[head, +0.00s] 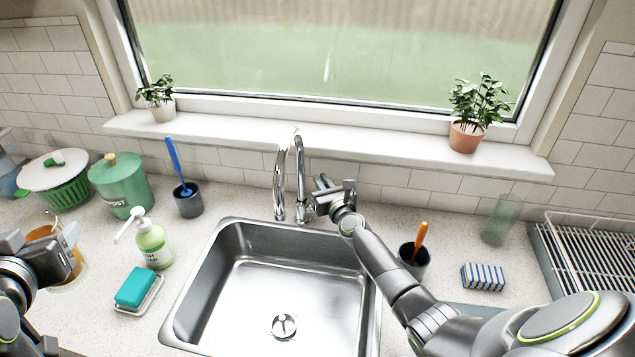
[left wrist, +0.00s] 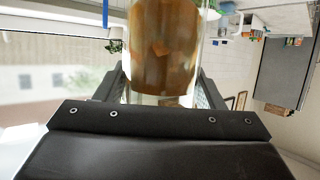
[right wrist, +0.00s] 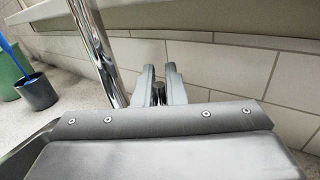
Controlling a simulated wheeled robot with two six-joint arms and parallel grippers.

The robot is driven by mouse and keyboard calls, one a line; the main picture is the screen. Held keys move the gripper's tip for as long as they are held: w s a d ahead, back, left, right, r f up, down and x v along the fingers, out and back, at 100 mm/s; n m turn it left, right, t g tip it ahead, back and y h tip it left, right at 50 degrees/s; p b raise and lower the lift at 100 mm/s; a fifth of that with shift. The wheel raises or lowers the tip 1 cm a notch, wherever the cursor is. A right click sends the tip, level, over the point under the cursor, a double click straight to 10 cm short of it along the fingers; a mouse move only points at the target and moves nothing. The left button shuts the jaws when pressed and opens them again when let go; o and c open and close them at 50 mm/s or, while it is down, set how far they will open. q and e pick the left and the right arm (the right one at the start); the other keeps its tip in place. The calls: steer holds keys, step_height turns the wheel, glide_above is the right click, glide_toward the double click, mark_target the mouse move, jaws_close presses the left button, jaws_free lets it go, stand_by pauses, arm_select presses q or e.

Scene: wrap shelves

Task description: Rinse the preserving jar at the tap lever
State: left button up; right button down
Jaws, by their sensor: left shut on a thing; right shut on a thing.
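The preserving jar (head: 40,233) is clear glass with brown-orange contents, at the left of the head view over the counter. My left gripper (head: 70,240) is shut on it and partly covers it. In the left wrist view the jar (left wrist: 165,50) sits between the fingers, its ends cut off or hidden. The chrome tap (head: 299,170) stands behind the sink (head: 230,275). My right gripper (head: 322,192) is at the right of the tap, shut on the tap lever (right wrist: 158,93), which shows as a short dark piece between the fingertips. No water stream is discernible.
A soap bottle (head: 152,243) and a teal sponge on a dish (head: 137,288) stand between the jar and the sink. A blue-handled brush cup (head: 188,200) is behind. A dark cup (head: 414,260), striped sponge (head: 483,277), glass (head: 500,222) and rack (head: 580,262) are at right. The basin is empty.

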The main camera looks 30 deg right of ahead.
arm_select(q)
step_height(320, 180, down, 3)
steer(key=b, duration=0.3)
arm_select(e)
steer(key=shift+s+a+f+t, duration=0.2)
steer(key=shift+s+f+t, duration=0.1)
steer(key=shift+t, duration=0.1)
arm_select(q)
steer(key=shift+f+b, duration=0.7)
steer(key=shift+b, duration=0.05)
arm_select(e)
steer(key=shift+s+a+r+n, duration=0.15)
steer(key=shift+s+r+n, duration=0.1)
steer(key=shift+n, duration=0.15)
steer(key=c, duration=1.5)
jaws_free()
steer(key=shift+w, duration=0.1)
arm_select(q)
steer(key=shift+r, duration=0.1)
